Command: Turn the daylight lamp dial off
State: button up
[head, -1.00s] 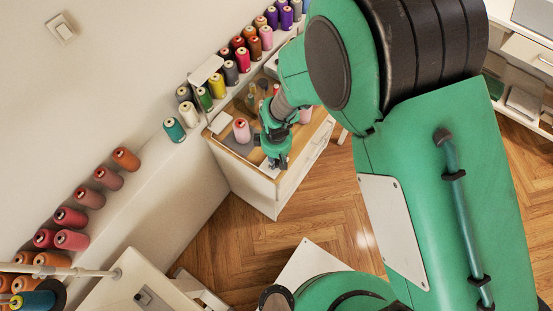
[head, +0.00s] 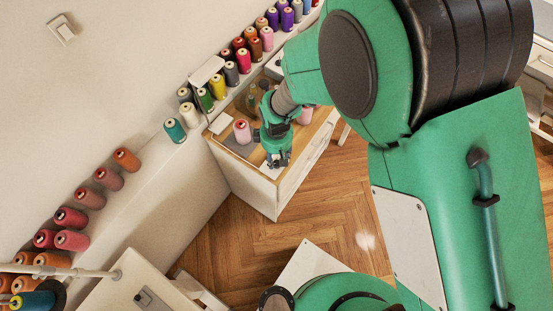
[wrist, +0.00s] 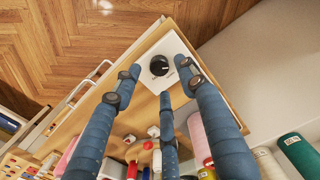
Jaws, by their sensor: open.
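The lamp dial (wrist: 159,65) is a round black knob on a white plate (wrist: 166,48) near the corner of a wooden cabinet top. In the wrist view my gripper (wrist: 158,83) is open, with blue fingers spread to the left, right and near side of the dial. The fingers look apart from the knob, with nothing held between them. In the head view my gripper (head: 278,160) points down over the near end of the cabinet top; the dial is hidden there. The lamp itself cannot be made out.
The cabinet (head: 245,187) holds a pink spool (head: 242,131) beside my gripper. More thread spools (head: 217,86) line the ledge along the wall. In the wrist view a pink spool (wrist: 198,135) and small items stand near the fingers. The wooden floor (head: 320,215) is clear.

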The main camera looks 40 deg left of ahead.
aim_at(277, 162)
notch_tip(277, 162, up, 9)
dwell(0.4)
dwell(0.5)
jog(key=w+d+r+m+t+y+b, duration=0.1)
jog(key=w+d+r+m, duration=0.35)
jog(key=d+r, duration=0.7)
jog(key=w+d+r+m+t, duration=0.1)
jog(key=w+d+r+m, duration=0.4)
jog(key=d+r, duration=0.65)
jog(key=s+d+r+m+t, duration=0.1)
jog(key=s+d+r+m, duration=0.2)
jog(key=d, duration=0.5)
jog(key=s+d+r+m+t+b, duration=0.1)
jog(key=s+d+r+m, duration=0.1)
jog(key=d, duration=0.6)
jog(key=s+d+r+m+t+h, duration=0.1)
jog(key=s+d+r+m, duration=0.2)
jog(key=s+d, duration=0.3)
jog(key=shift+s+d+r+m+t+b, duration=0.3)
jog(key=shift+s+d+r+m+b, duration=0.1)
jog(key=shift+d+r, duration=0.65)
jog(key=shift+w+d+f, duration=0.1)
jog(key=shift+f, duration=0.05)
